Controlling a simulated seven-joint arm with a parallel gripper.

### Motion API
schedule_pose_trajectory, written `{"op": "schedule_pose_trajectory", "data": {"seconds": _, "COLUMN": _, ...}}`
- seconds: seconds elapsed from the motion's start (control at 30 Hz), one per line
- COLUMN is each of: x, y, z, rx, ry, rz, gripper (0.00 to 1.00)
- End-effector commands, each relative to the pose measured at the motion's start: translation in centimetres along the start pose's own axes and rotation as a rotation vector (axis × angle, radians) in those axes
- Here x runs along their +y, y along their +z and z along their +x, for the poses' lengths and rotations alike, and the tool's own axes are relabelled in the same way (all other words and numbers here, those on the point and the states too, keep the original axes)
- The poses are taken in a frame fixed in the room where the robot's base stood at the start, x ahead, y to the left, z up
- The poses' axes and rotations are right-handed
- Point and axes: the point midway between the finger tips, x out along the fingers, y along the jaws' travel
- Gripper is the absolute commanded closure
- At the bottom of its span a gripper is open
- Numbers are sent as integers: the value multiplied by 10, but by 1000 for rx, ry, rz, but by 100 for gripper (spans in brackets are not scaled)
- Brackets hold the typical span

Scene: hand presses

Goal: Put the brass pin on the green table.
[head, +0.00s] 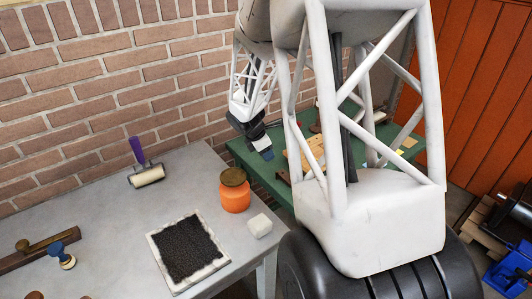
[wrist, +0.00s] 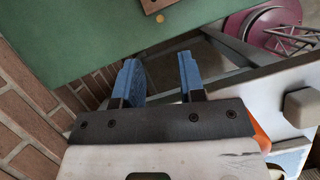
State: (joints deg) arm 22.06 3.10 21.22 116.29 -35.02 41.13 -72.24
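A small round brass-coloured piece (wrist: 160,18) shows on the green table in the wrist view. It looks like the brass pin seen from above, but it is too small to be sure. The green table (wrist: 85,30) fills the top of the wrist view; in the head view the green table (head: 245,152) stands behind the grey one, partly hidden by my arm. My gripper (wrist: 159,68) has its blue fingers apart with nothing between them. In the head view my gripper (head: 263,148) hangs by the green table's left part. The brass-coloured piece lies beyond the fingertips.
A grey table (head: 110,215) holds a purple-handled roller (head: 148,174), an orange jar (head: 235,197), a white block (head: 259,226), a black slab (head: 188,248) and a blue-knobbed stamp (head: 62,256). A wooden piece (wrist: 157,4) lies on the green table. A brick wall (head: 110,80) stands behind.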

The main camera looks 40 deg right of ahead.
Motion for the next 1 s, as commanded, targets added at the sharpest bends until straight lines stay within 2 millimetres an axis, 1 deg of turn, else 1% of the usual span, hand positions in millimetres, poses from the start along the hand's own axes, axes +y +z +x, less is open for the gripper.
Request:
{"op": "schedule_pose_trajectory", "data": {"seconds": 0.27, "x": -1, "y": 0, "z": -2, "rx": 0, "ry": 1, "rz": 4, "gripper": 63}}
{"op": "schedule_pose_trajectory", "data": {"seconds": 0.37, "x": -3, "y": -2, "z": -8, "rx": 3, "ry": 5, "rz": 22, "gripper": 63}}
{"op": "schedule_pose_trajectory", "data": {"seconds": 0.47, "x": -8, "y": -6, "z": -20, "rx": 8, "ry": 12, "rz": 58, "gripper": 63}}
{"op": "schedule_pose_trajectory", "data": {"seconds": 0.57, "x": -18, "y": -12, "z": -38, "rx": 19, "ry": 22, "rz": 115, "gripper": 63}}
{"op": "schedule_pose_trajectory", "data": {"seconds": 0.67, "x": -30, "y": -20, "z": -61, "rx": 35, "ry": 34, "rz": 193, "gripper": 63}}
{"op": "schedule_pose_trajectory", "data": {"seconds": 0.87, "x": -65, "y": -38, "z": -113, "rx": 82, "ry": 56, "rz": 380, "gripper": 63}}
{"op": "schedule_pose_trajectory", "data": {"seconds": 1.0, "x": -93, "y": -52, "z": -145, "rx": 122, "ry": 64, "rz": 511, "gripper": 63}}
